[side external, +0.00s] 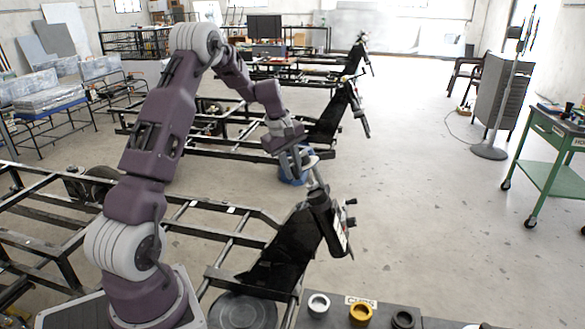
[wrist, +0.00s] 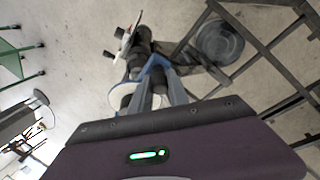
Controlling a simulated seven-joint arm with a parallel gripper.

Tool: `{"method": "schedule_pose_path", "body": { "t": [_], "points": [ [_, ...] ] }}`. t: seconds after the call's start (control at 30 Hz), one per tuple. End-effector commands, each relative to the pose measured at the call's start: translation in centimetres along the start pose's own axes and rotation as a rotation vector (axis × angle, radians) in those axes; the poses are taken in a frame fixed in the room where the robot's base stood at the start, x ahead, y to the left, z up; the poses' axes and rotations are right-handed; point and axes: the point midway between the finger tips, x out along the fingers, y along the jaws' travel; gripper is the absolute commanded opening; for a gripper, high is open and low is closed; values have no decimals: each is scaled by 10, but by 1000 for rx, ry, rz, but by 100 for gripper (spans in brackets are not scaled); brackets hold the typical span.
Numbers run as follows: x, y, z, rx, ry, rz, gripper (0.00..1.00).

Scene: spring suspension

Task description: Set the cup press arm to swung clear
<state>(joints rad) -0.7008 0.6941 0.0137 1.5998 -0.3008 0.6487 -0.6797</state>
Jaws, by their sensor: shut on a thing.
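My gripper (side external: 306,168) is at the top of the dark upright strut assembly (side external: 322,212) on the nearest black frame. Its fingers (wrist: 162,86) are shut on a part at the strut's upper end, which I take to be the cup press arm. The fingers hide most of that part, so its swing position cannot be told. The strut leans, and it shows beyond the fingers in the wrist view (wrist: 140,45). A blue and white piece (side external: 291,170) shows right behind the fingers; whether it touches them is unclear.
A white ring (side external: 319,304), a yellow ring (side external: 361,312) and a black ring (side external: 403,319) sit on the dark bench in front. A round dark disc (side external: 243,312) lies to their left. More black frames stand behind. The floor to the right is open, before a green cart (side external: 555,150).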

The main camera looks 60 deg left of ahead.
Motion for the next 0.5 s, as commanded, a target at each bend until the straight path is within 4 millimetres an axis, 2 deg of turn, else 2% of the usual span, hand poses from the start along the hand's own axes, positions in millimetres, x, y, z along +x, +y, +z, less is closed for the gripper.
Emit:
{"method": "schedule_pose_path", "body": {
  "t": [0.33, 0.5],
  "points": [
    [0, -2, -2, 17, -1, 5, 0],
    [2, -10, -11, 79, -1, 24, 0]
  ]
}}
